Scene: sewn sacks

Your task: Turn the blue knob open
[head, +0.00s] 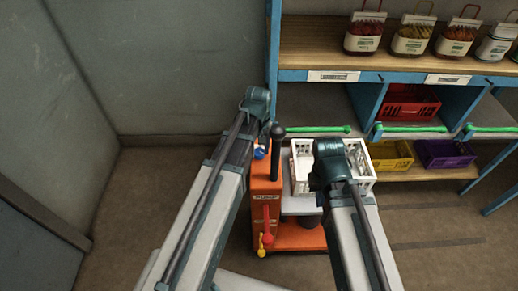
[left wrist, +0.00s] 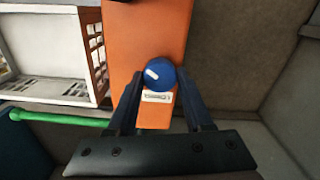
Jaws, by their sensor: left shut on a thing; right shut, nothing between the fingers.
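The blue knob (left wrist: 159,74) sits on an orange upright housing, seen in the left wrist view. It has a short white mark towards its upper left, and a small white label (left wrist: 157,96) beside it. My left gripper (left wrist: 158,82) is shut on the knob, with one dark finger on each side. In the head view the knob (head: 260,153) shows as a small blue patch beside my left arm. My right arm reaches in over the white crate; its fingers are hidden behind its own wrist.
The orange housing (head: 264,190) carries a dark post, with red and yellow handles below. White crates (head: 359,157) stand beside it. Open floor lies to the left.

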